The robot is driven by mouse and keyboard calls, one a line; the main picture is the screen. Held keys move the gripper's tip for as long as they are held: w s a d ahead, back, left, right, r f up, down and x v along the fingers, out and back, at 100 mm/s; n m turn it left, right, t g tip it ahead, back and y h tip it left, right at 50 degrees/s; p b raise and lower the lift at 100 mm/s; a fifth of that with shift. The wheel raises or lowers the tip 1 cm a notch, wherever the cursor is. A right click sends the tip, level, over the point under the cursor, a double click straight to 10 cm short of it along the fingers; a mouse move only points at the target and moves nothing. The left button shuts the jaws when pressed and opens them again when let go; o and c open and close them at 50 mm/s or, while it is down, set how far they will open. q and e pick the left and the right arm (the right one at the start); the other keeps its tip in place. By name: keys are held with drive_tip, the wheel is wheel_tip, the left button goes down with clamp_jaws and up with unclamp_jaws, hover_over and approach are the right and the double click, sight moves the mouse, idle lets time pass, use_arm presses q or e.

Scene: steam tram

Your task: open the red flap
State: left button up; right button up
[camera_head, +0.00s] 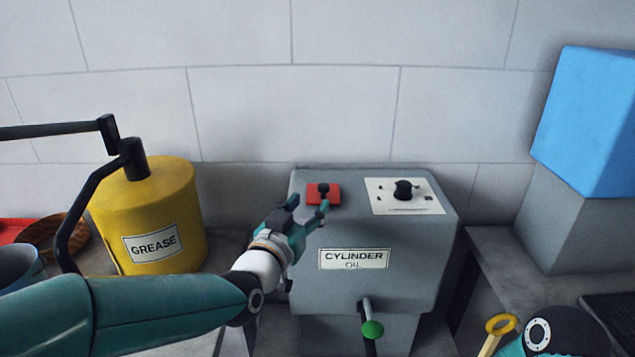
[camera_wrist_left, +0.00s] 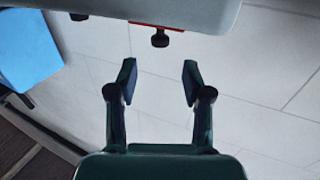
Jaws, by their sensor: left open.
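The red flap (camera_head: 322,194) lies flat on the top of the grey cylinder oil box (camera_head: 345,233), with a small black knob (camera_head: 323,188) on it. My left gripper (camera_head: 308,211) is open and empty at the box's front left top edge, just in front of the flap. In the left wrist view the red flap (camera_wrist_left: 150,26) shows as a thin red edge with its black knob (camera_wrist_left: 160,39) hanging beyond the open fingers (camera_wrist_left: 157,82). The fingers are apart from the knob. My right gripper is not clearly in view; a part of my right arm shows at the bottom right.
A yellow grease can (camera_head: 150,225) with a black pump handle stands left of the box. A dial plate (camera_head: 404,196) with a black knob is right of the flap. A blue block (camera_head: 588,120) stands at the right.

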sight(321, 189)
use_arm(q)
drive_tip(key=p+x, duration=0.1)
drive_tip(key=x, duration=0.7)
drive_tip(key=shift+w+d+p, duration=0.1)
drive_tip(key=shift+w+p, duration=0.15)
drive_tip(key=shift+p, duration=0.1)
clamp_jaws()
